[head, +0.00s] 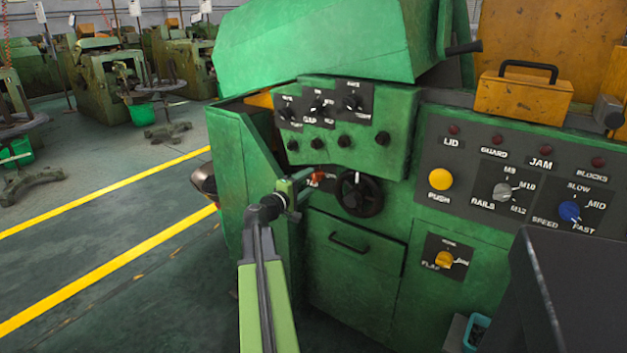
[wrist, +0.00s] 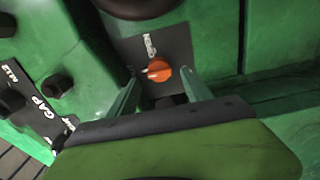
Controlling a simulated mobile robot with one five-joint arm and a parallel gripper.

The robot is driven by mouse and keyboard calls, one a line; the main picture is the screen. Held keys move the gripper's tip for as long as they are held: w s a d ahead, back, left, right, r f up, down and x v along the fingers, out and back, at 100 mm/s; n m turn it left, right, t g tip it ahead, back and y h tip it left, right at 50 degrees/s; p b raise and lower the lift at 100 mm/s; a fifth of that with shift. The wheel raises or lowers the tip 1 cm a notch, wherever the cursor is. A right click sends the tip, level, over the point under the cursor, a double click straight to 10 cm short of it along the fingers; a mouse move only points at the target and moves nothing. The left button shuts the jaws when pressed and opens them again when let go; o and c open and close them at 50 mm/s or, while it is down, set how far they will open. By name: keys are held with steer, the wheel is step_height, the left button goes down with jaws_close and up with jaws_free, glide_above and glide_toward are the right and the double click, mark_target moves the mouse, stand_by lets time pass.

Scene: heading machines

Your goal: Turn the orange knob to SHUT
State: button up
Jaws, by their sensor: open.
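The orange knob (wrist: 160,72) sits on a dark label plate (wrist: 176,45) in the wrist view. A pale mark shows at the knob's left side. My gripper (wrist: 158,76) is open, with one finger on each side of the knob. I cannot tell whether either finger touches it. In the head view the knob (head: 317,171) is small and partly hidden behind my gripper (head: 301,186), left of the black handwheel.
The black handwheel (head: 358,194) is close to the right of the knob. A control box (head: 345,124) with several black knobs overhangs above. A green drawer (head: 352,262) with a black handle is below. A panel with a yellow button (head: 440,179) is farther right. Open floor lies left.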

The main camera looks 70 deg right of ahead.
steer(key=v, duration=1.3)
steer(key=shift+a, duration=0.35)
